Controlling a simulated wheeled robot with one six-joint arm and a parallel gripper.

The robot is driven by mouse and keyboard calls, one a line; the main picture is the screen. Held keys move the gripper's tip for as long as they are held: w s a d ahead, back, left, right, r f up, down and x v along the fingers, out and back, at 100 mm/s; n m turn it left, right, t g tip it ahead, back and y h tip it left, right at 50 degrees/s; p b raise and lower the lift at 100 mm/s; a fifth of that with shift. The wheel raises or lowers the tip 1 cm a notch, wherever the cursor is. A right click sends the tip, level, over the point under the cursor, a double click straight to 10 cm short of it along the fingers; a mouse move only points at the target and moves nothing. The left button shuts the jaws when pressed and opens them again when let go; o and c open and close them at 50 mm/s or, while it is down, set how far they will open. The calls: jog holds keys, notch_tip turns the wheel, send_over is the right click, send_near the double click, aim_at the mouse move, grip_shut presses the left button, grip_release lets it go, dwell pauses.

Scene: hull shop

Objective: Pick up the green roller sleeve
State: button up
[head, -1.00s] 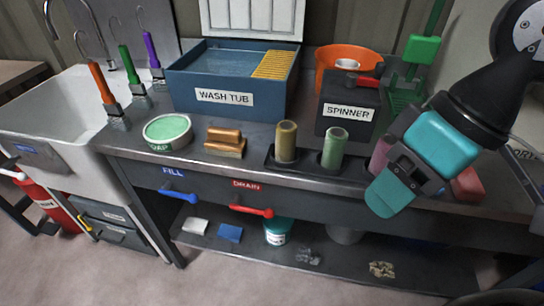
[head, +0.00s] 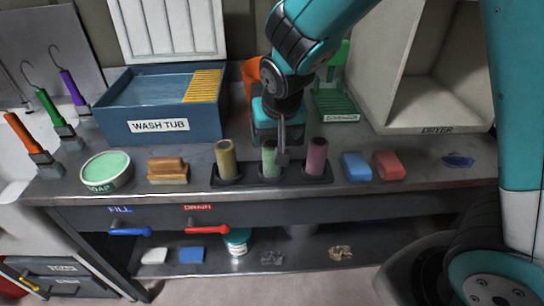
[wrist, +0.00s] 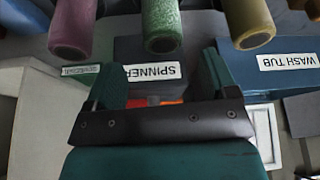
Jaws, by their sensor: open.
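The green roller sleeve (head: 268,158) stands upright in the middle of a dark three-place holder (head: 240,183) near the bench's front edge. A tan sleeve (head: 226,158) stands to its left and a pink one (head: 316,156) to its right. My gripper (head: 281,150) is at the green sleeve, one finger overlapping its right side. In the wrist view, which is upside down, my gripper (wrist: 162,78) is open with nothing between its fingers. There the green sleeve (wrist: 162,22) lies ahead, centred on the gap, its end apparently just short of the fingers.
The blue wash tub (head: 160,128) stands behind left. The soap dish (head: 107,172) and a wooden block (head: 167,170) are left of the holder. Blue (head: 356,166) and red blocks (head: 389,165) are right of it, with the dryer (head: 440,95) behind.

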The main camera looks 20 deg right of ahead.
aim_at(273, 145)
jog(key=x, duration=0.2)
jog(key=shift+w+f, duration=0.2)
jog(key=shift+f, duration=0.15)
jog(key=shift+s+p+x, duration=0.15)
jog(key=shift+p+x, duration=0.3)
jog(key=shift+x, duration=0.85)
jog(key=shift+s+p+x, duration=0.1)
jog(key=shift+p+x, duration=0.3)
jog(key=shift+x, duration=0.9)
jog(key=shift+a+f, duration=0.1)
jog(key=shift+a, duration=0.1)
jog(key=c, duration=1)
